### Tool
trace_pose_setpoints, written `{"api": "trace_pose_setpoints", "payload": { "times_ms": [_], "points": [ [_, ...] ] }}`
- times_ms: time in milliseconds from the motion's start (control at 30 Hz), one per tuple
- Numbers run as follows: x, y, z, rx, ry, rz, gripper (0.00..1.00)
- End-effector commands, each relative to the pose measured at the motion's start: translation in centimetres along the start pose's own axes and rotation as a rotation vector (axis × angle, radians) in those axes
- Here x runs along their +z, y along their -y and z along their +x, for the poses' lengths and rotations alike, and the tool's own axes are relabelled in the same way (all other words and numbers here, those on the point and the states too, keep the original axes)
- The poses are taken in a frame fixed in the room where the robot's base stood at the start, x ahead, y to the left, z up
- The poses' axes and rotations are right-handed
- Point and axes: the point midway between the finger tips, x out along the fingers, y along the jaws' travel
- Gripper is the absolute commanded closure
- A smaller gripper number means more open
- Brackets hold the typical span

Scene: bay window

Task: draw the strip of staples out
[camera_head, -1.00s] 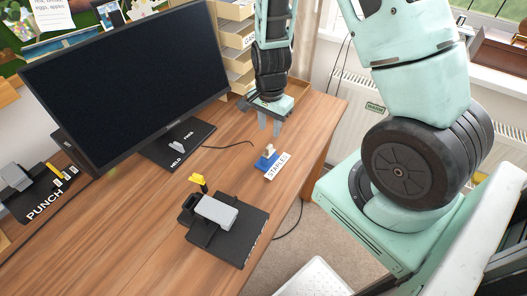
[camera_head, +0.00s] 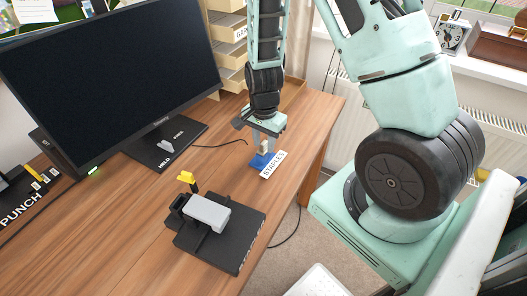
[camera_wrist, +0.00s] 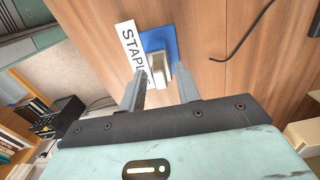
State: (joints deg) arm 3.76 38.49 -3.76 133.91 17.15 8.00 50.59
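A small blue holder (camera_head: 262,162) with a white STAPLES label (camera_head: 272,165) stands near the right edge of the desk. A pale metallic strip of staples stands up from it; it shows clearly in the wrist view (camera_wrist: 159,70), beside the blue holder's top (camera_wrist: 155,38) and the label (camera_wrist: 132,50). My gripper (camera_head: 264,142) is just above the holder, pointing down. In the wrist view my gripper (camera_wrist: 160,80) is open, with one finger on each side of the strip and gaps between. In the head view the fingers partly hide the strip.
A black device with a grey top (camera_head: 208,212) and a yellow-tipped lever (camera_head: 187,178) stands at the front. The monitor (camera_head: 110,80), its HELD/FREED base (camera_head: 165,148) and a cable (camera_head: 220,145) are left. A drawer unit (camera_head: 230,50) stands behind my gripper.

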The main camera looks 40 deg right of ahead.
Motion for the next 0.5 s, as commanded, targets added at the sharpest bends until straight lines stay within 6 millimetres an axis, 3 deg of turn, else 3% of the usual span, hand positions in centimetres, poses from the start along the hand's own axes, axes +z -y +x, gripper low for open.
{"api": "trace_pose_setpoints", "payload": {
  "times_ms": [33, 133, 500],
  "points": [
    [0.00, 0.00, -0.02, 0.000, 0.000, 0.000, 0.73],
    [0.00, -0.01, -0.02, 0.000, 0.000, 0.000, 1.00],
    [0.01, -0.01, -0.21, 0.000, 0.000, -0.001, 1.00]
  ]
}}
